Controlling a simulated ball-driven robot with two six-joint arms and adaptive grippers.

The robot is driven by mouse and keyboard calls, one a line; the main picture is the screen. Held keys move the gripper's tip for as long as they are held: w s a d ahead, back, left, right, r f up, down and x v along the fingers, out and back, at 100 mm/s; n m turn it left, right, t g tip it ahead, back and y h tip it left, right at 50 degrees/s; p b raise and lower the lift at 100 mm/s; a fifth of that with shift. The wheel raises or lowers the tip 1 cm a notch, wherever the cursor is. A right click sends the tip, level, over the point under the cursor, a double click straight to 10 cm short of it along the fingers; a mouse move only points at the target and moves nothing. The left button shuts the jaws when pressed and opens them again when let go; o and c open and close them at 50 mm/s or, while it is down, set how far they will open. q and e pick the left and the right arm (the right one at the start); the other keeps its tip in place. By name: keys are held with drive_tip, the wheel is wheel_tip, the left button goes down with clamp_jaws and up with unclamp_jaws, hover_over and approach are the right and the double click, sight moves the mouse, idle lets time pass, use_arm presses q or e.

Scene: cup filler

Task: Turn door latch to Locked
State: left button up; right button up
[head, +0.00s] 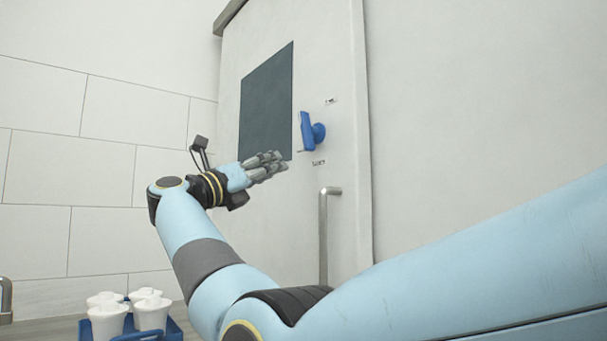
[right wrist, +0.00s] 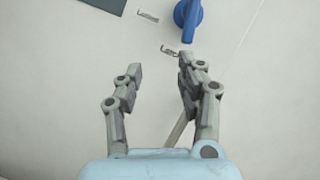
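The blue door latch (head: 307,131) is on the cabinet door (head: 262,185), to the right of its dark window. Its long handle stands nearly upright in the head view. Small labels sit above and below it, too small to read surely. My right gripper (head: 274,162) is just below and left of the latch in the head view. In the right wrist view the gripper (right wrist: 160,75) is open and empty, with the latch (right wrist: 187,18) beyond the right finger's tip. I cannot tell whether that finger touches it. My left gripper is not in view.
A vertical metal door handle (head: 324,235) is below the latch. A dark window panel (head: 266,102) is left of it. A blue carrier (head: 175,329) with several white cups (head: 151,311) stands at the lower left. Plain wall (head: 480,100) is to the right.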

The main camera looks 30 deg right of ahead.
sight(302, 130)
wheel_tip(302, 130, up, 6)
drive_tip(key=s+m+g+b, duration=0.2)
drive_tip(key=m+b, duration=0.1)
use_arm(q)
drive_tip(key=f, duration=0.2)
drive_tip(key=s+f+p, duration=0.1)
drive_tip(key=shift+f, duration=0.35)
use_arm(e)
drive_tip(key=shift+h, duration=0.3)
drive_tip(key=x, duration=1)
drive_tip(key=shift+w+r, duration=0.2)
drive_tip(key=shift+r, duration=0.05)
clamp_jaws()
